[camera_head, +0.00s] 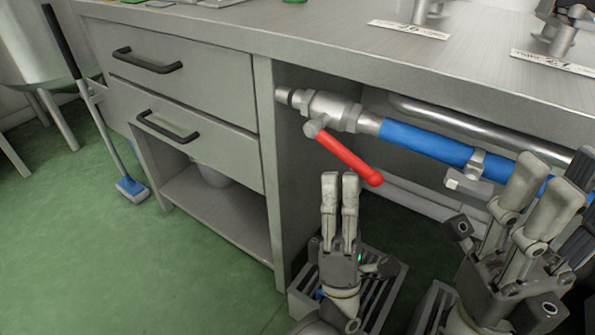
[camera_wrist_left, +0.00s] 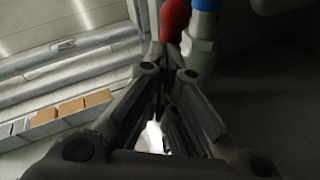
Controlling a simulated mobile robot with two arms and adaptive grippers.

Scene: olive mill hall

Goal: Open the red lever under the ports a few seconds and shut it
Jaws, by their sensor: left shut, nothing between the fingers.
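The red lever (camera_head: 345,157) sits on a metal valve (camera_head: 325,108) in the pipe under the bench. It slants down and right from the valve, at an angle to the pipe. My left gripper (camera_head: 340,178) is shut and empty, its fingertips just below the lever in the head view. I cannot tell whether they touch it. In the left wrist view the red lever end (camera_wrist_left: 174,18) shows just beyond the shut fingertips (camera_wrist_left: 165,65). My right gripper (camera_head: 535,185) is at the lower right, away from the lever; its opening is unclear.
A blue pipe section (camera_head: 425,143) runs right from the valve, with a grey fitting (camera_head: 470,182) below it. The bench top (camera_head: 330,35) overhangs the pipe, and a drawer cabinet (camera_head: 185,90) stands left. Slatted crates (camera_head: 385,285) stand on the floor below. A blue-headed broom (camera_head: 131,188) leans at left.

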